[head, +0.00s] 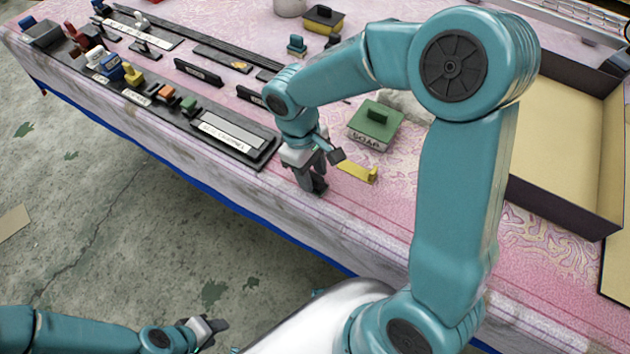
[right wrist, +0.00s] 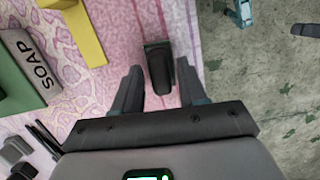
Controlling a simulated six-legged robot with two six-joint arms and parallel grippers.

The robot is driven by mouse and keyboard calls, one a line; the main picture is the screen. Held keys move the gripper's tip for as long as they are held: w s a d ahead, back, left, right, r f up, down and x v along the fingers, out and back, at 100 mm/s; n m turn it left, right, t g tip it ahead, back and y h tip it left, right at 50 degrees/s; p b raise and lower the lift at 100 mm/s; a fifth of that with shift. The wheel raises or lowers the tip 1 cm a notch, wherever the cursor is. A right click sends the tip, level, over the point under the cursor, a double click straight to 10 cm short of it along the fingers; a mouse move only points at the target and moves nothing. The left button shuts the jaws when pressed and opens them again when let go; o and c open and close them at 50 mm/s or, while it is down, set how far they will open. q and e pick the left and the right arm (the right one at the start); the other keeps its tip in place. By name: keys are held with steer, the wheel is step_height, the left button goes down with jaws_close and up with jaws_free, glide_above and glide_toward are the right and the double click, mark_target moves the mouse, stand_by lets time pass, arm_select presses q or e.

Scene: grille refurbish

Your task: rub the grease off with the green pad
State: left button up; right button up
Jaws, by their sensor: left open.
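A dark block with a thin green edge (right wrist: 158,68), which may be the green pad, lies on the pink patterned cloth in the right wrist view. My right gripper (right wrist: 160,88) is open, with one finger on each side of the block and no clear contact. In the head view my right gripper (head: 314,184) is low over the near edge of the table and largely hides the block. My left gripper (head: 208,328) is open and empty, low over the floor at the bottom left. I cannot make out any grease.
A green-topped SOAP box (head: 375,128) and a yellow bracket (head: 358,172) lie right of my right gripper. A dark labelled tray (head: 262,150) stands to its left. A large open box (head: 560,205) is at the right. Several small parts crowd the table's left end.

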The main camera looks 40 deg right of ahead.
mark_target(312, 175)
jaws_close()
steer(key=shift+r+p, duration=2.5)
steer(key=shift+r, duration=0.55)
steer(key=shift+a+f, duration=0.15)
steer(key=shift+f, duration=0.05)
steer(key=w+a, duration=0.1)
steer(key=w, duration=0.1)
steer(key=w+a+f, duration=0.1)
steer(key=w, duration=0.1)
steer(key=shift+a+f, duration=0.2)
steer(key=shift+a, duration=0.2)
steer(key=w+m, duration=0.1)
steer(key=w+r+m, duration=0.1)
steer(key=w+a+m, duration=0.1)
steer(key=shift+w+a+r+m+y, duration=0.1)
steer(key=shift+w+r+m+y, duration=0.1)
steer(key=shift+w+m+y, duration=0.15)
